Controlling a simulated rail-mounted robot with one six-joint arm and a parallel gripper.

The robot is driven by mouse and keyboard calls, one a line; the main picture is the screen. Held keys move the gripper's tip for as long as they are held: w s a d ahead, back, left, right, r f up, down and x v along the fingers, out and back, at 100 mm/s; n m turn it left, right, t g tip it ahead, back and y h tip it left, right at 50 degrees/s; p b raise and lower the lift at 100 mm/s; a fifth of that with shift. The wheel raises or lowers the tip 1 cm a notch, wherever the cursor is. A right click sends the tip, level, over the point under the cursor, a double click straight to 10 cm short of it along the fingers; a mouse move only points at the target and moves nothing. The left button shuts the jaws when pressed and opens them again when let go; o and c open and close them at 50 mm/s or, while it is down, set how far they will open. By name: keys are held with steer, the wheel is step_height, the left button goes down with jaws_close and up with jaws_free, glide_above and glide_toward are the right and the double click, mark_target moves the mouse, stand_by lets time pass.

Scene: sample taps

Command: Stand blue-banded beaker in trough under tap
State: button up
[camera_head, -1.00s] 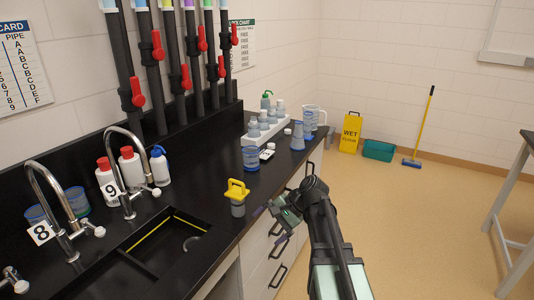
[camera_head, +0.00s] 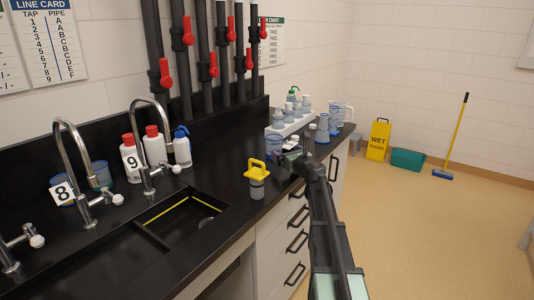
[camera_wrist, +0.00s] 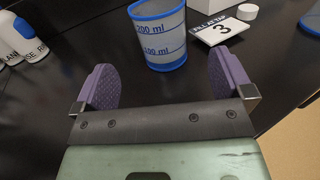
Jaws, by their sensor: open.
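A clear beaker with blue bands and volume marks (camera_wrist: 158,38) stands upright on the black bench, just ahead of my gripper (camera_wrist: 166,80). My gripper is open, with one purple finger on each side below the beaker in the wrist view; nothing is between them. In the head view my gripper (camera_head: 292,152) is over the bench edge and the beaker (camera_head: 273,143) is partly hidden beside it. The black trough (camera_head: 150,238) with a yellow line inside lies to the left. The tap marked 9 (camera_head: 150,101) arches beside it; the tap marked 8 (camera_head: 67,123) is farther left.
A yellow-handled grey container (camera_head: 257,185) stands between trough and gripper. Bottles (camera_head: 153,146) stand behind tap 9; other beakers (camera_head: 101,174) stand behind tap 8. A bottle rack (camera_head: 284,127) is beyond.

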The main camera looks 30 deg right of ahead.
mark_target(274, 144)
steer(key=w, duration=1)
steer(key=shift+a, duration=0.15)
steer(key=shift+s, duration=0.1)
steer(key=c, duration=1.1)
step_height(274, 144, up, 20)
steer(key=p, duration=2)
